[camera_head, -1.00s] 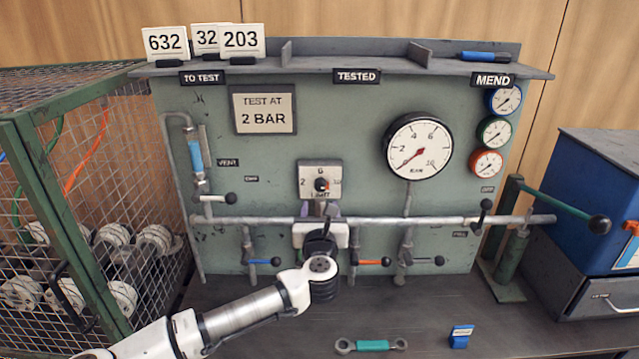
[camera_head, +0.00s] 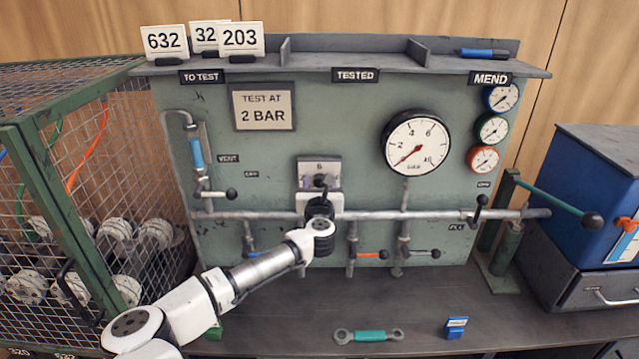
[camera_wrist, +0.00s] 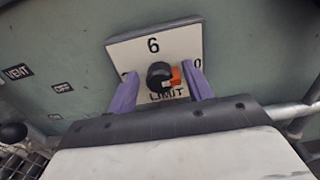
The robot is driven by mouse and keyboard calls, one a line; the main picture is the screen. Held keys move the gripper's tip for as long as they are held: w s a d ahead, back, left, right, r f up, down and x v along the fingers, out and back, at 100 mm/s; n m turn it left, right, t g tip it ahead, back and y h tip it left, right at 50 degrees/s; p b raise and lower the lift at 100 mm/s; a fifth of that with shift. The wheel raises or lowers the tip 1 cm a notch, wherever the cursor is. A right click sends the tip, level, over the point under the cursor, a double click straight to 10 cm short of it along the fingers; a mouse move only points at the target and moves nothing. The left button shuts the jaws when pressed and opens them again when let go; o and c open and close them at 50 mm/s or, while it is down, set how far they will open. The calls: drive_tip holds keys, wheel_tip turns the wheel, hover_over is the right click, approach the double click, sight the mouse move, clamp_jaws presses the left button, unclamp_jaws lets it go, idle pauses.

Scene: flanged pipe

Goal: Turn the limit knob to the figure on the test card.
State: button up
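The limit knob (camera_wrist: 159,75) is black with an orange pointer on a white plate (camera_wrist: 120,50) marked 6 at the top. In the wrist view the pointer faces right, toward the partly hidden right-hand figure ending in 0. The test card (camera_head: 264,107) on the panel reads "TEST AT 2 BAR". My gripper (camera_wrist: 160,88) is open, its two purple fingers on either side of the knob with gaps to it.
A horizontal pipe (camera_head: 270,215) with several valve levers runs below the knob. The large gauge (camera_head: 416,143) is up and to the right. A spanner (camera_head: 370,336) and a blue block (camera_head: 456,327) lie on the bench. A wire cage (camera_head: 75,120) stands at left.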

drive_tip(key=c, duration=0.9)
